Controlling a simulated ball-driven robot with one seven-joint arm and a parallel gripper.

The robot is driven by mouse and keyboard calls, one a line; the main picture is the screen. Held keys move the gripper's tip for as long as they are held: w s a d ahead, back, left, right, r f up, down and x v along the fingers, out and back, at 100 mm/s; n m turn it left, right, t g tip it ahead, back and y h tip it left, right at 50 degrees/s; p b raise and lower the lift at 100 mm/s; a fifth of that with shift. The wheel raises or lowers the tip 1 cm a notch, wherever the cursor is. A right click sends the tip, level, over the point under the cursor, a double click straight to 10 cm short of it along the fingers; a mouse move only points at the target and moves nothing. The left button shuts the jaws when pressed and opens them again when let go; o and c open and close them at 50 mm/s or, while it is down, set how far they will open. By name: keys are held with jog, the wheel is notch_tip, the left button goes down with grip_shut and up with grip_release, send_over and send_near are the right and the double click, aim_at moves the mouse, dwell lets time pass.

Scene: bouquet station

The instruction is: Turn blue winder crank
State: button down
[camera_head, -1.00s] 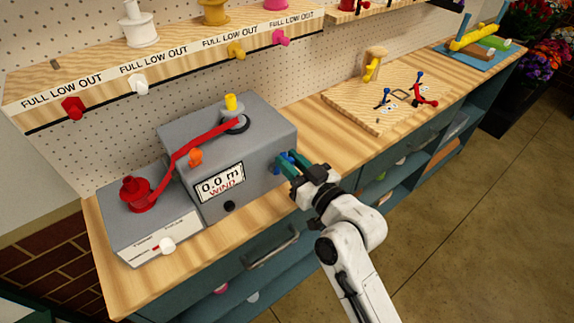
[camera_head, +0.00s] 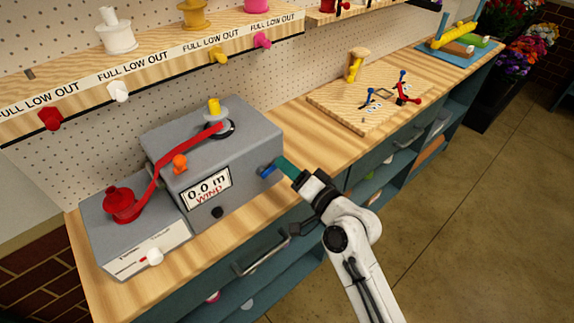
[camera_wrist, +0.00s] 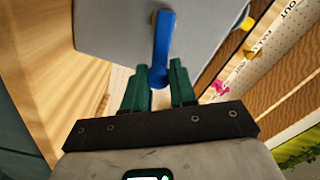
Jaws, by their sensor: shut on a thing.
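The blue crank (camera_head: 268,171) is on the right side of the grey winder box (camera_head: 250,135). The box display reads "0.0 m WIND". In the wrist view the blue crank (camera_wrist: 163,45) runs from the box's side face down to a rounded end between my green fingers. My gripper (camera_head: 284,167) is at the crank and shut on its end; the wrist view shows my gripper (camera_wrist: 160,80) with a finger on each side. A red ribbon (camera_head: 165,160) runs from the red spool (camera_head: 122,203) to the hub under the yellow knob (camera_head: 213,106).
An orange knob (camera_head: 180,164) and a black knob (camera_head: 217,213) sit on the winder. A shelf (camera_head: 150,65) with spools and coloured levers is above. A wooden board (camera_head: 350,108) with small tools lies to the right. The bench between is clear.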

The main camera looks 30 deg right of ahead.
jog(key=f+m, duration=0.1)
jog(key=m, duration=0.1)
jog(key=f+m, duration=0.1)
jog(key=m, duration=0.1)
jog(key=shift+d+f+p, duration=0.1)
jog(key=shift+d+p, duration=0.1)
jog(key=shift+p, duration=0.15)
jog(key=shift+s+a+f+m+p, duration=0.1)
jog(key=shift+f+m, duration=0.15)
jog(key=shift+m, duration=0.35)
jog(key=shift+w+a+f+m+p, duration=0.15)
jog(key=shift+f+m, duration=0.1)
jog(key=shift+m, duration=0.35)
jog(key=shift+s+f+m+p, duration=0.15)
jog(key=shift+f+m, duration=0.1)
jog(key=shift+m, duration=0.35)
jog(key=c, duration=0.9)
grip_release()
jog(key=shift+c, duration=0.2)
jog(key=shift+r, duration=0.1)
jog(key=s+d+b, duration=0.1)
jog(key=s+b, duration=0.2)
jog(key=s, duration=0.7)
jog(key=shift+s+d, duration=0.3)
jog(key=shift+d, duration=0.1)
